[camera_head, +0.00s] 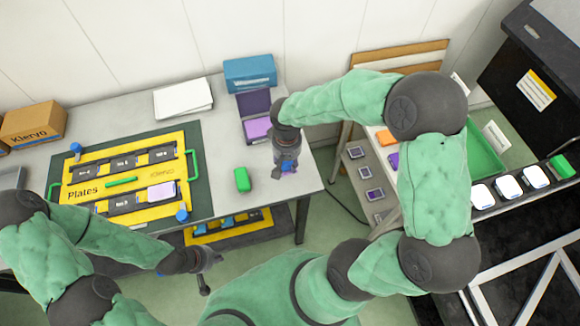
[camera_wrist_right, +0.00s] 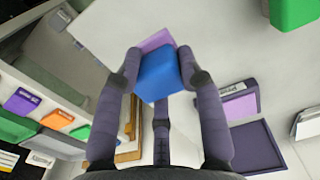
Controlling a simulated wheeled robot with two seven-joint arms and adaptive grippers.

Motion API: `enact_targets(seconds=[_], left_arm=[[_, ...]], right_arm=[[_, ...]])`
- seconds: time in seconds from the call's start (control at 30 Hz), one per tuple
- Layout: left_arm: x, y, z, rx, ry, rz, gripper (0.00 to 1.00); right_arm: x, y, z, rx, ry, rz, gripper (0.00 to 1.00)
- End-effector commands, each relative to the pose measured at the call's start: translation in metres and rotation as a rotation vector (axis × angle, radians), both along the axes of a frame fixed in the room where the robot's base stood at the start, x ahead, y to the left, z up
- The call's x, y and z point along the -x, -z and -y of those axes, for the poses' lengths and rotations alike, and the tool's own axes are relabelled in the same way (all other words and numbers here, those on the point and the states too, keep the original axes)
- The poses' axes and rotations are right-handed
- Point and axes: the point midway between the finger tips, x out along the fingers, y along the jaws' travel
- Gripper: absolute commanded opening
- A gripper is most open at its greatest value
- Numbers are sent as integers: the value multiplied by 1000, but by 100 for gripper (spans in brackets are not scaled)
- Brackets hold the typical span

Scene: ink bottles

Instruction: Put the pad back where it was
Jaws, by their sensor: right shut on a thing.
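My right gripper (camera_head: 287,170) is shut on a blue block with a purple face, which I take to be the pad (camera_wrist_right: 160,74). The right wrist view shows it between the fingers, its purple face partly hidden. It is over the table's right end, and I cannot tell if it touches the top. An open dark purple case (camera_head: 255,102) with a lilac inside lies just left of the gripper; it also shows in the right wrist view (camera_wrist_right: 256,147). My left gripper (camera_head: 207,272) looks open and empty, in front of the table's front edge.
A green block (camera_head: 242,179) stands on the table (camera_head: 222,140), left of my right gripper. A yellow plates board (camera_head: 125,210) with a lilac square lies on a dark mat. A blue box (camera_head: 249,73) and white paper (camera_head: 182,98) are at the back. A side stand holds small purple-marked pieces (camera_head: 374,194).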

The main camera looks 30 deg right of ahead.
Motion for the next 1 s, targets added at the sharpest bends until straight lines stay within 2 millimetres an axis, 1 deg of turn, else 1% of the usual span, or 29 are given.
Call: enact_targets(seconds=[0.03, 0.27, 0.33, 0.37, 0.5, 0.53, 0.6, 0.8, 0.97, 1.0], left_arm=[[0, 2, 0, 0, 0, 0, 0], [0, 4, 0, 0, 0, 0, 0], [0, 6, 0, 0, 0, 0, 0], [0, 7, 0, 0, 0, 0, 0], [0, 15, 0, 0, 0, 0, 0], [0, 15, 0, 0, 0, 0, 0], [0, 16, 0, 0, 0, 0, 0], [0, 15, 0, 0, 0, 0, 0], [0, 19, 0, 0, 0, 0, 0], [0, 18, 0, 0, 0, 0, 0]], right_arm=[[-2, 6, 4, 1, 1, -2, 8], [-7, 16, 11, 0, 1, -1, 8], [-9, 22, 15, 0, 1, -1, 8], [-10, 25, 17, 0, 1, -2, 8], [-9, 47, 15, -1, 0, -3, 8], [-9, 50, 15, -1, 0, -2, 8], [-9, 52, 15, -1, 0, 0, 8], [-9, 51, 15, -1, 0, 0, 8], [-9, 56, 15, -1, 0, 0, 8], [-9, 55, 15, -1, 0, 0, 47]])
